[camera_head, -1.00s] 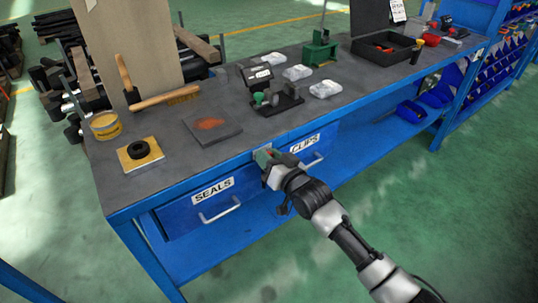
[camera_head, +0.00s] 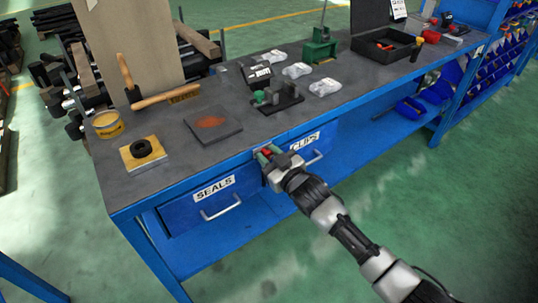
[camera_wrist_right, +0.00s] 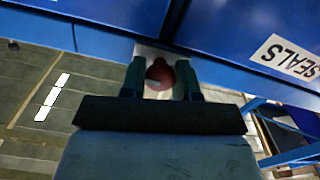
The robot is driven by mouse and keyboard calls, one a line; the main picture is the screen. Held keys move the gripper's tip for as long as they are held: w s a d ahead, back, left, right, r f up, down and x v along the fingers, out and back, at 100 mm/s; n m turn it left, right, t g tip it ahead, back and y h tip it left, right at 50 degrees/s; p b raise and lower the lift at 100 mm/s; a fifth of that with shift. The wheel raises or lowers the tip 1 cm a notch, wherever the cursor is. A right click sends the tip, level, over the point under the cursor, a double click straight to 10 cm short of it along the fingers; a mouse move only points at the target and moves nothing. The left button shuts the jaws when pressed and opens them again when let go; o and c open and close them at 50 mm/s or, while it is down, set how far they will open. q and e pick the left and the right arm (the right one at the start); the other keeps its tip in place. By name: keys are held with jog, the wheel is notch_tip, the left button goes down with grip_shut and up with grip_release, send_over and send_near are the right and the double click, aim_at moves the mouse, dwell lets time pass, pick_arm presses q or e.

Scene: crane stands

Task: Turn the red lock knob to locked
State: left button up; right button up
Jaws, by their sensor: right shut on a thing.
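The red lock knob (camera_wrist_right: 160,75) is on a pale plate on the blue bench front, between the two drawers. In the right wrist view it sits between the two fingers of my right gripper (camera_wrist_right: 161,80), which is shut on it. A light mark shows on the knob's face. In the head view a bit of the red knob (camera_head: 267,153) shows at the tip of my right gripper (camera_head: 268,156); the rest is hidden by the fingers. My left gripper is not in view.
The SEALS drawer (camera_head: 215,199) is left of the knob and the CLIPS drawer (camera_head: 312,150) right of it, each with a handle. The bench top (camera_head: 190,195) above holds a brush, a tin, a plate and several parts. The floor in front is clear.

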jog(key=shift+f, duration=0.15)
jog(key=o, duration=0.9)
jog(key=v, duration=1.1)
